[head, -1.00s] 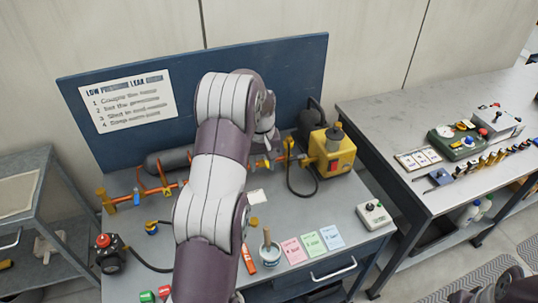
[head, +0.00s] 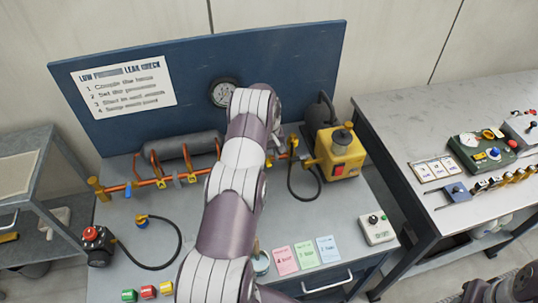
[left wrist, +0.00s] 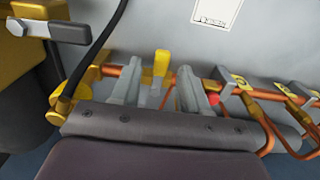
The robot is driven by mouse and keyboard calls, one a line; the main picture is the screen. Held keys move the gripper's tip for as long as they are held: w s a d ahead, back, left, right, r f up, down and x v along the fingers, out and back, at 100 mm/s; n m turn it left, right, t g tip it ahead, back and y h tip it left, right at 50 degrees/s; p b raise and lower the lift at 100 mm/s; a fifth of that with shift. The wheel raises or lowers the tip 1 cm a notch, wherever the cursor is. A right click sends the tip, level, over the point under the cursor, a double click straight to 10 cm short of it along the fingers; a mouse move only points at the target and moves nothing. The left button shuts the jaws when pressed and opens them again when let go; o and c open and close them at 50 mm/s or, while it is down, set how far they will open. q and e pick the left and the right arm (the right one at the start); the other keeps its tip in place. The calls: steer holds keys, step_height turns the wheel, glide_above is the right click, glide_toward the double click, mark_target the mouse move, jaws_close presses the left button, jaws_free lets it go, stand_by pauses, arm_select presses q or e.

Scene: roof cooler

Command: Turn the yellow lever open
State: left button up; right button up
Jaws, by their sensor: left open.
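The yellow lever (left wrist: 161,64) stands up from the copper pipe in the left wrist view. My left gripper (left wrist: 160,88) is open, with one grey finger on each side of the lever. A gap shows between the lever and each finger. I cannot tell how deep the lever sits between them. In the head view my left arm covers most of this stretch of pipe, and my left gripper (head: 275,142) shows only in part beside the pump. My right gripper is not clearly in view.
The yellow pump box (head: 340,152) stands close to the right of the gripper, with a black hose (head: 302,192) below. A grey cylinder (head: 185,146) and copper pipes lie left. The blue backboard (head: 300,60) rises behind. Colored cards (head: 304,254) lie in front.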

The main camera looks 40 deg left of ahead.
arm_select(q)
steer(key=shift+w+f, duration=0.2)
steer(key=shift+f, duration=0.45)
steer(key=shift+s+f, duration=0.1)
steer(key=shift+f, duration=0.05)
steer(key=shift+s, duration=0.4)
steer(key=shift+w, duration=0.3)
jaws_close()
arm_select(e)
steer(key=shift+s+r, duration=0.15)
steer(key=shift+r, duration=0.15)
